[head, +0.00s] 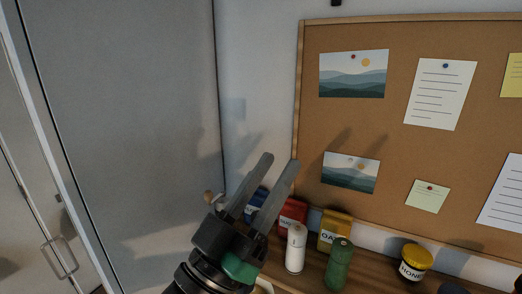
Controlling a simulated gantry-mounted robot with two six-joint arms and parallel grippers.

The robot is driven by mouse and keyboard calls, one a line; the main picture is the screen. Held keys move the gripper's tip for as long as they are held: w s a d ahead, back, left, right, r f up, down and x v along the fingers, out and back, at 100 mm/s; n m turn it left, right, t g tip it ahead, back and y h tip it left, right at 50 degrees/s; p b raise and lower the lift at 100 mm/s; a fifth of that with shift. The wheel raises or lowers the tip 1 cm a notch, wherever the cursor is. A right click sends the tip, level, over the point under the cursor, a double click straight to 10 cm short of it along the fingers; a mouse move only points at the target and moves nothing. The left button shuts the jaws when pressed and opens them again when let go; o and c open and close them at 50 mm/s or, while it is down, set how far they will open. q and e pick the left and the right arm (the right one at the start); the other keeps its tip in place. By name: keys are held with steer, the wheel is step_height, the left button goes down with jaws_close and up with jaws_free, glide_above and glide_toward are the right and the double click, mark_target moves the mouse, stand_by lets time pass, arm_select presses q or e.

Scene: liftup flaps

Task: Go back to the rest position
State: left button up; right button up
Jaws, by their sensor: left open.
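My left gripper (279,163) is at the lower middle of the head view, pointing up and to the right. Its two long grey fingers are apart with nothing between them. It appears in front of the shelf items and the lower left part of the cork board. The wrist runs out of the bottom edge of the view. My right gripper does not show.
A large grey panel (130,110) fills the left. A cork board (420,160) with pinned papers hangs at right. Below it, a wooden surface (310,281) holds a white bottle (296,250), green bottle (339,264), yellow box (333,229), red box (291,213) and honey jar (414,263).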

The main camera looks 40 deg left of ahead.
arm_select(q)
steer(key=s+d+r+m+t+h, duration=0.2)
steer(key=s+r, duration=0.3)
steer(key=r, duration=0.3)
steer(key=shift+s+d+r+m+h, duration=0.15)
steer(key=shift+s+d+m+h, duration=0.25)
steer(key=shift+h, duration=0.3)
steer(key=shift+w+r, duration=0.1)
steer(key=shift+w, duration=0.05)
